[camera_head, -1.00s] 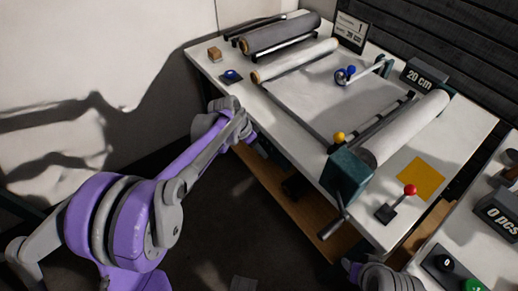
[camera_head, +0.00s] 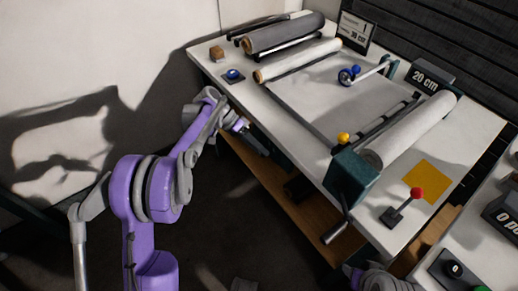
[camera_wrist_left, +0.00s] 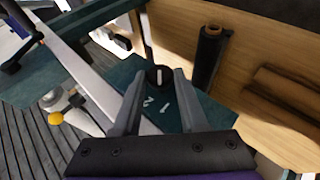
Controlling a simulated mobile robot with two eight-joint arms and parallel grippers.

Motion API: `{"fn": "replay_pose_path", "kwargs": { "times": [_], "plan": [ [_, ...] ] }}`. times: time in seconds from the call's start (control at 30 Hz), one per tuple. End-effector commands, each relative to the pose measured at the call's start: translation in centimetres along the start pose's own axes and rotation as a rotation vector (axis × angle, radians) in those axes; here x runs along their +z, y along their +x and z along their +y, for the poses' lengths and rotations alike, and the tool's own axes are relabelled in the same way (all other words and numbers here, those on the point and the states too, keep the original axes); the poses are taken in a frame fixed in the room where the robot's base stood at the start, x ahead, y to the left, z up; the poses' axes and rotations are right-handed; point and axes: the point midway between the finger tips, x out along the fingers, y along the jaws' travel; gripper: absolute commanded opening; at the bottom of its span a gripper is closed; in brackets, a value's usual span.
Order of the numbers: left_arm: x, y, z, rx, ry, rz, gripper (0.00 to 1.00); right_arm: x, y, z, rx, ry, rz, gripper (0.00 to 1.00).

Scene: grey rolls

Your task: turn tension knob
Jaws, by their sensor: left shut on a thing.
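The tension knob (camera_wrist_left: 160,76) is a small round black knob with a white mark, on a dark teal panel (camera_wrist_left: 200,112) with white numerals, in the left wrist view. My left gripper (camera_wrist_left: 157,78) is shut on it, one finger on each side. In the head view my left gripper (camera_head: 242,126) is at the table's front edge, and the knob is hidden there. My right gripper is out of view; only part of my right arm shows at the bottom.
The white table (camera_head: 295,118) holds grey and white rolls. A teal crank box (camera_head: 352,176), yellow ball (camera_head: 343,138), red-topped lever (camera_head: 417,194), blue button (camera_head: 233,75) and "20 cm" display (camera_head: 430,75) are around it. A wooden shelf (camera_head: 265,185) lies below.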

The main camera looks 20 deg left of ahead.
Motion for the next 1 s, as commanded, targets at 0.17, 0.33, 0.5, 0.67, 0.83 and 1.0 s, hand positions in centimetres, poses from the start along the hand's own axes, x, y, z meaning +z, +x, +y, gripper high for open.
{"fn": "replay_pose_path", "kwargs": {
  "times": [0.17, 0.33, 0.5, 0.67, 0.83, 1.0],
  "plan": [
    [0.02, -0.01, -0.02, 0.013, -0.007, 0.000, 0.00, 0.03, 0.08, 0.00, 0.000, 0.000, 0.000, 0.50],
    [0.02, -0.02, -0.02, 0.013, -0.007, 0.000, 0.00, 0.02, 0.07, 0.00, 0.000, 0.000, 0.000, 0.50],
    [0.02, -0.01, -0.02, 0.013, -0.007, 0.000, 0.49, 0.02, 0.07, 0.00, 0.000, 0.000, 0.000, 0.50],
    [0.02, 0.00, -0.02, 0.012, -0.006, 0.000, 0.70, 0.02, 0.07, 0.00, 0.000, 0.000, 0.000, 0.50],
    [0.02, 0.00, -0.02, 0.012, -0.006, 0.000, 0.70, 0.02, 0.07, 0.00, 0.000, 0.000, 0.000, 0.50],
    [0.00, -0.68, -0.04, 0.011, -0.006, 0.001, 0.70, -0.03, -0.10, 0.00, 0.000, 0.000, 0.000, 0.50]
  ]
}}
